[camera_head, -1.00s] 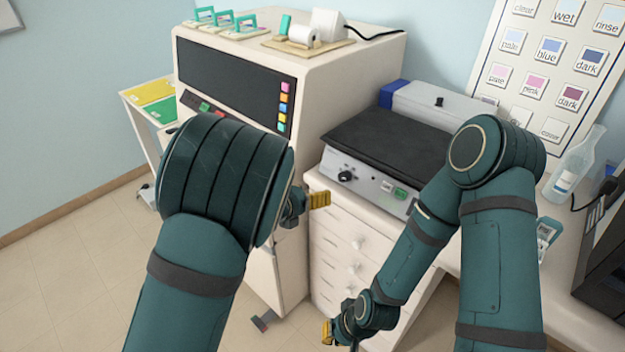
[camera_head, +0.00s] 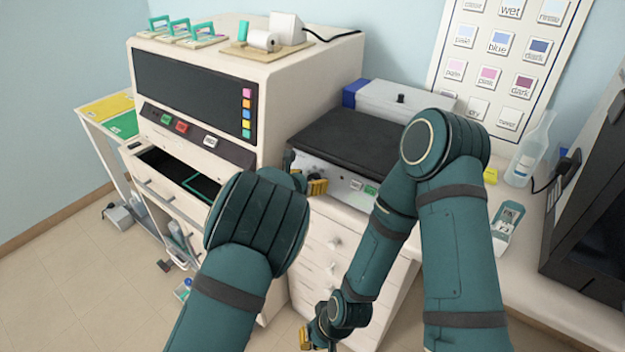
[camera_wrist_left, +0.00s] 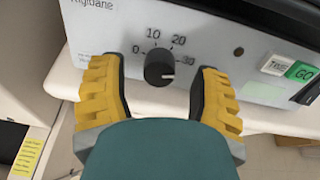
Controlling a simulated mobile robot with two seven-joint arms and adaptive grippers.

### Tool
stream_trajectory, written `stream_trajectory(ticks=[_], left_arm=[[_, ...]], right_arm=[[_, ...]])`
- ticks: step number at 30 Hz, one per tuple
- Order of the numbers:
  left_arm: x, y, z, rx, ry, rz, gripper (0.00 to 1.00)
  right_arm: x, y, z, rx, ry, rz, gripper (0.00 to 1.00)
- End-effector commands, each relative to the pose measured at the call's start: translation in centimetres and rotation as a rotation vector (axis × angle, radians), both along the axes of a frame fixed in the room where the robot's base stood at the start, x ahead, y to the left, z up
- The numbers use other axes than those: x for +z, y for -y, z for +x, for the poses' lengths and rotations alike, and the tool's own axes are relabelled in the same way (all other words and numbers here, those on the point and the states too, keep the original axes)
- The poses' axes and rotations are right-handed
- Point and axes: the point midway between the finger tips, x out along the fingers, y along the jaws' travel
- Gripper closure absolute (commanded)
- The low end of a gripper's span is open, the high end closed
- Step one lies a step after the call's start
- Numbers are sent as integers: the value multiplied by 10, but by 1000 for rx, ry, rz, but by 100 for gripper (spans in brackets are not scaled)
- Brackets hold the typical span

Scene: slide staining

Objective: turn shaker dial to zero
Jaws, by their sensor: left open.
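The shaker (camera_head: 345,140) has a black top and a pale front panel. In the left wrist view its black dial (camera_wrist_left: 159,68) is marked 0, 10, 20 and 30, and its white pointer line points right, toward the 30 side. My left gripper (camera_head: 312,185) is at the left of the shaker's front, hiding the dial in the head view. In the left wrist view its yellow-padded fingers are open, one on each side of the dial, with gaps showing. My right gripper (camera_head: 308,338) hangs low in front of the drawers, too small to read.
A green GO button (camera_wrist_left: 300,72) and a white button (camera_wrist_left: 277,64) sit right of the dial. The large cream machine (camera_head: 280,85) stands close on the left, with an open black drawer (camera_head: 165,165). A bottle (camera_head: 530,150) and monitor (camera_head: 595,200) are at right.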

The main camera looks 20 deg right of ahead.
Motion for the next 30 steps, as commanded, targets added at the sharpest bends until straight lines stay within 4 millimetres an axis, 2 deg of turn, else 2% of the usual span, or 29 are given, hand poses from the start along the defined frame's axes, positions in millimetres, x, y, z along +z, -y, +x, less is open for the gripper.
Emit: stream_trajectory(ticks=[6, 16, 20, 21, 30], left_arm=[[-6, 10, 9, 0, -1, -1, 37], [-6, 11, 10, 1, 0, 0, 38], [-6, 11, 10, 1, 0, 0, 84], [-6, 11, 10, 1, 0, 0, 98], [-7, 11, 10, 7, -11, -8, 100]], right_arm=[[0, 0, 0, 0, 0, 0, 100], [0, 0, 0, 0, 0, 0, 100], [0, 0, 0, 0, 0, 0, 100], [0, 0, 0, 0, 0, 0, 100], [-1, 0, 0, 0, 0, 0, 100]])
